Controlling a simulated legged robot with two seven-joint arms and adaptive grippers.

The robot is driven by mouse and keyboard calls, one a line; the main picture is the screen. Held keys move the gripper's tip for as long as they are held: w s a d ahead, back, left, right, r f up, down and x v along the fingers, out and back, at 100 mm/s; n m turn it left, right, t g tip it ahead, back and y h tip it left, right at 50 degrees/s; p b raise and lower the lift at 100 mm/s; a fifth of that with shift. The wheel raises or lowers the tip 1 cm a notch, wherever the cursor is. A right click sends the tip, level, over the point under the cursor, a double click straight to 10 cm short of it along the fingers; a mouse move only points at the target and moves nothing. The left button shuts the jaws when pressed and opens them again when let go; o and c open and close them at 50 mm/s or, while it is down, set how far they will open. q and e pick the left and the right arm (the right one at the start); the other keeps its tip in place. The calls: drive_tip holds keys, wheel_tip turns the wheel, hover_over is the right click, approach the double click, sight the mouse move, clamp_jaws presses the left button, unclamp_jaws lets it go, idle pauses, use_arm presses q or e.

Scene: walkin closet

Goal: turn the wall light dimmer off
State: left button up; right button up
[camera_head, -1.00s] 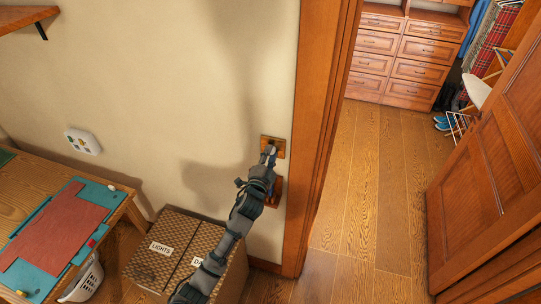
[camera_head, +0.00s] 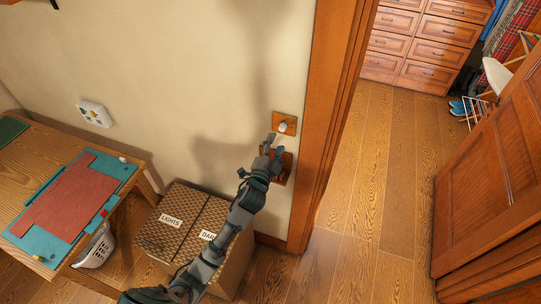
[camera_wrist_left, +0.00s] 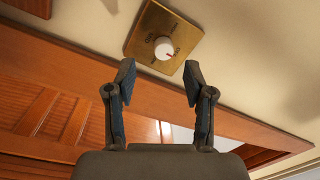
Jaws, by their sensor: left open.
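The wall light dimmer is a square brass plate (camera_head: 284,117) with a round white knob (camera_head: 283,127), on the wall beside the door frame. In the left wrist view the plate (camera_wrist_left: 147,40) sits at the top, and the knob (camera_wrist_left: 164,48) carries a red mark toward its right side. Lettering around the knob is too small to read surely. My left gripper (camera_head: 272,145) is open and empty, just below the knob and apart from it. In the left wrist view its spread fingers (camera_wrist_left: 160,80) lie below the knob, one to either side. My right gripper is not in view.
A second wooden plate (camera_head: 287,165) is below the dimmer, partly hidden by my gripper. A table (camera_head: 40,150) with mats is at left. The wooden door frame (camera_head: 325,120) is close at right; the open doorway shows clear floor.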

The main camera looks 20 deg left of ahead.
use_arm(q)
drive_tip(key=s, duration=0.6)
drive_tip(key=shift+f, duration=0.35)
drive_tip(key=shift+a, duration=0.1)
